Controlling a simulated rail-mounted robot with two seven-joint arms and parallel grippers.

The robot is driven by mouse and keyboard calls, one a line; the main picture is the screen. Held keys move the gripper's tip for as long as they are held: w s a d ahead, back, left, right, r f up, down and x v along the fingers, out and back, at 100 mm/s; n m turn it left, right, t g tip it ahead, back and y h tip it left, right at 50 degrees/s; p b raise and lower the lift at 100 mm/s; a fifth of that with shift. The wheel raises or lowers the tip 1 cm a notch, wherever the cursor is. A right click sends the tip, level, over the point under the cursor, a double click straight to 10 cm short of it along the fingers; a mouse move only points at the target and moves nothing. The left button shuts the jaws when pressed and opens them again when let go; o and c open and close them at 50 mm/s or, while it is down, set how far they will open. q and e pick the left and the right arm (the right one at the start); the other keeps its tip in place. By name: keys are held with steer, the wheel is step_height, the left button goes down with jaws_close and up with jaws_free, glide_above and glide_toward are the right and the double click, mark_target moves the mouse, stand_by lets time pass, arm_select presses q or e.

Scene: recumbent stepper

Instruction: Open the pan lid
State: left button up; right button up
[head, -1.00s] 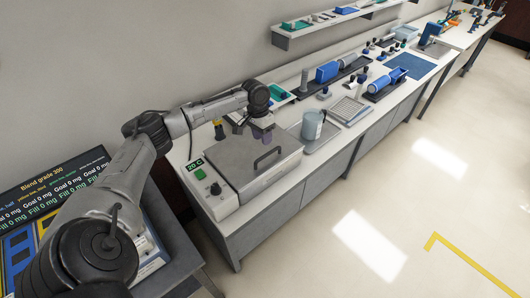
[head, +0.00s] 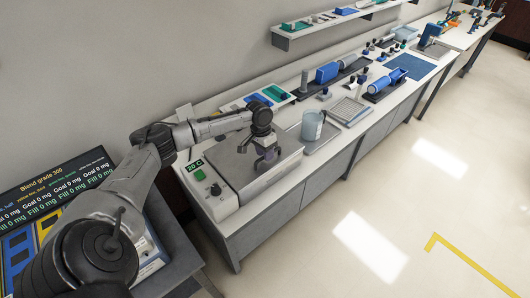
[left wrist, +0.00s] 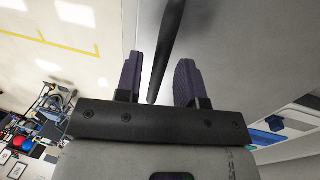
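The pan lid (head: 228,160) is a flat grey square cover, closed on the white box unit with a green "20 C" display (head: 198,175). Its dark bar handle was near the front edge; in the head view my gripper now hides most of it. My left gripper (head: 267,160) points down over that handle. In the left wrist view my left gripper (left wrist: 158,78) is open, with the dark handle (left wrist: 166,48) running between its two fingers and a gap visible on each side. How deep the handle sits between the fingers is hard to tell. My right gripper is not in view.
A blue-grey beaker (head: 312,125) stands on a plate just right of the unit. A tray with green and blue pieces (head: 262,98) lies behind it. A wall shelf (head: 330,18) hangs above. The floor (head: 420,210) in front is clear.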

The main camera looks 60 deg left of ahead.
arm_select(q)
steer(key=c, duration=0.6)
jaws_close()
steer(key=shift+r, duration=0.1)
